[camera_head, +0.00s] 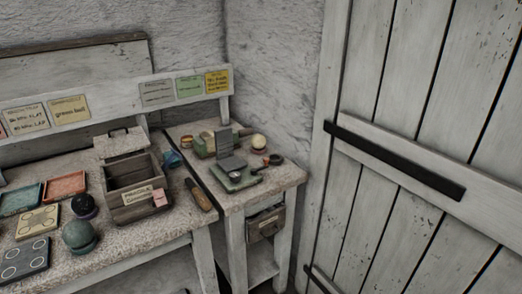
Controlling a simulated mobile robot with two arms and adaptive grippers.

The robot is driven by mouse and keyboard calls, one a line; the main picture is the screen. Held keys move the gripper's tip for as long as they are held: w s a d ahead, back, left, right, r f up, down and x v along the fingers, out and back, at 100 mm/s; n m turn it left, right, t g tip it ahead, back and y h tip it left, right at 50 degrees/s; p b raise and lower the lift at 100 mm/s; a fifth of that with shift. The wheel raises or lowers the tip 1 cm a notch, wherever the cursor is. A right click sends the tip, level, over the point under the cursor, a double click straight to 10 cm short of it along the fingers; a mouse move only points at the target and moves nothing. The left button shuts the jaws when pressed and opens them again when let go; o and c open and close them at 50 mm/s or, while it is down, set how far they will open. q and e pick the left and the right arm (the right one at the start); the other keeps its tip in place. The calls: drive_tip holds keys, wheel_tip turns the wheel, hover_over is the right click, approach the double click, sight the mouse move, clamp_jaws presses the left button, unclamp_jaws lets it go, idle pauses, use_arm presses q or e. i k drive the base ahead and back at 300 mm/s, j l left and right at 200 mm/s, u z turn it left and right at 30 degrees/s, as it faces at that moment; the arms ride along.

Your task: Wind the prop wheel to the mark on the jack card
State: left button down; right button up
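A grey-green device, likely the jack (240,180), stands on the small side table with an upright plate on its base. A small dark round part with a red spot, possibly the prop wheel (274,160), sits at its right. I cannot tell the wheel's setting. Three cards hang on the rail above: a grey card (157,94), a green card (189,87) and a yellow card (217,82). Their writing is too small to read surely, so I cannot tell which is the jack card. Neither gripper shows in the head view.
A pale ball (258,142) sits behind the device. The longer bench holds a wooden crate (123,173), a green ball (78,233), a dark ball (83,204), a red tray (65,187) and a brown-handled tool (199,195). A plank door (420,120) stands at right.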

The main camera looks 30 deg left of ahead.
sight(234, 175)
drive_tip(key=u, duration=1.3)
